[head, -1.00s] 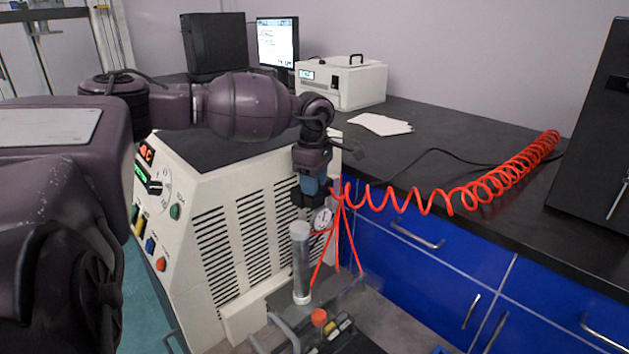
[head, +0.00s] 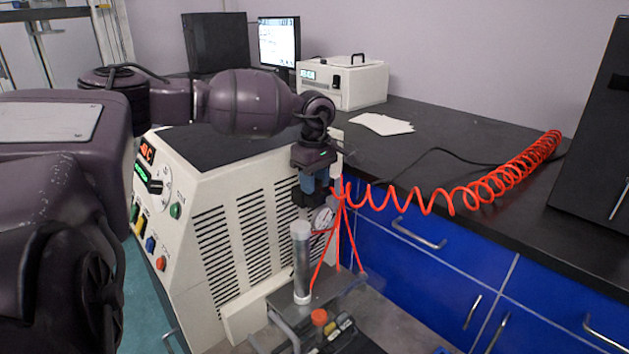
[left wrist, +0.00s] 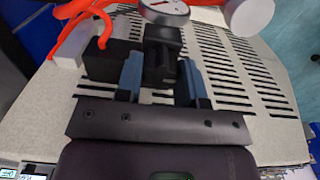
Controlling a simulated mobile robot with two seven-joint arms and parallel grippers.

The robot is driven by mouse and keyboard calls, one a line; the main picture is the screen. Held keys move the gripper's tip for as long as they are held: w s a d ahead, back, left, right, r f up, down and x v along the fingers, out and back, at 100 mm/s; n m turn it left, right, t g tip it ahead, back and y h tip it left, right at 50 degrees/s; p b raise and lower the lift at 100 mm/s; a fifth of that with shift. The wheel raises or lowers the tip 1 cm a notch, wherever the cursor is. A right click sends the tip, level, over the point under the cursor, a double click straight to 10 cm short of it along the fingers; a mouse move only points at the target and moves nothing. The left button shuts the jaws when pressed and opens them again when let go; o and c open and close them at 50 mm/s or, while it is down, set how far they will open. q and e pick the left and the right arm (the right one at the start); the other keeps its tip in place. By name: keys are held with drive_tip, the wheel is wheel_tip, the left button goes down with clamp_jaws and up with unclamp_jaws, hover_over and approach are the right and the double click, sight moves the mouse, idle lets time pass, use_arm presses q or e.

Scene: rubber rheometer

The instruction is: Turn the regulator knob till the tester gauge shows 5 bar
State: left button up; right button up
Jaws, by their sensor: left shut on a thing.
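My left gripper (head: 309,186) is shut on the regulator's black knob (left wrist: 161,66). In the left wrist view its two blue fingers (left wrist: 159,80) stand on either side of the knob. The black regulator body (left wrist: 108,62) sits beside and behind it. The tester gauge (head: 323,218), a small round white dial, is just below the gripper in the head view. It is partly cut off at the top of the left wrist view (left wrist: 165,8). A red mark shows on its face there, but the reading is too small to tell. My right gripper is out of view.
A red coiled hose (head: 430,195) runs from the regulator over the dark bench (head: 470,150). Thin red tubes go down beside an upright grey cylinder (head: 301,265). The cream slotted machine (head: 245,235) stands close behind. Blue drawers (head: 410,270) are to the right.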

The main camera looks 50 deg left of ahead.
use_arm(q)
drive_tip(key=o, duration=0.9)
wheel_tip(320, 180, up, 11)
drive_tip(key=shift+f+p, duration=0.1)
drive_tip(key=shift+p, duration=0.4)
idle(0.7)
